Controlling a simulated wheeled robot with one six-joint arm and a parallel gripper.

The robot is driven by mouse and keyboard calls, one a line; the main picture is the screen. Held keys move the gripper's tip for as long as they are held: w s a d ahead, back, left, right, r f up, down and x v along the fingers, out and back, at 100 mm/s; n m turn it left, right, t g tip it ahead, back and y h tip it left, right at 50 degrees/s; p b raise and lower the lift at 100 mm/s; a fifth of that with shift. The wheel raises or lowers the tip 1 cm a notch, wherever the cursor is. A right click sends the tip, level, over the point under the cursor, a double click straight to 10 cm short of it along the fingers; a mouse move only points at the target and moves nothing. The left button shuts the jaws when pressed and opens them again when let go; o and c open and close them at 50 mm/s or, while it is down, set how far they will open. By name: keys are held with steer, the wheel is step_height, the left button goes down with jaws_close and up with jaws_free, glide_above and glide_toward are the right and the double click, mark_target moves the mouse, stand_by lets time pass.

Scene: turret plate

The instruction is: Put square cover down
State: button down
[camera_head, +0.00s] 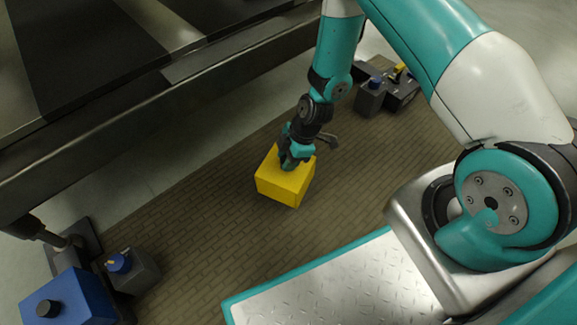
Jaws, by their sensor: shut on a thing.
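The square cover appears to be the yellow box-shaped piece (284,188) in the middle of the view, over the brick-patterned floor. My gripper (294,160) is above it and shut on it at its top. The fingertips are partly hidden by the gripper body, so the exact grip point is hard to see. The cover looks about level. I cannot tell from this view whether its underside touches the floor or hangs a little above it.
A large dark table-like structure (120,130) fills the upper left. A blue box with a black knob (75,302) and a grey block with a blue knob (135,272) stand at lower left. Grey blocks (370,100) stand at the back. Brick floor (205,235) around the cover is clear.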

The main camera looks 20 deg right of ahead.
steer(key=shift+f+b, duration=0.5)
steer(key=shift+f, duration=0.95)
steer(key=shift+f, duration=0.15)
steer(key=c, duration=0.8)
jaws_free()
steer(key=shift+o, duration=0.2)
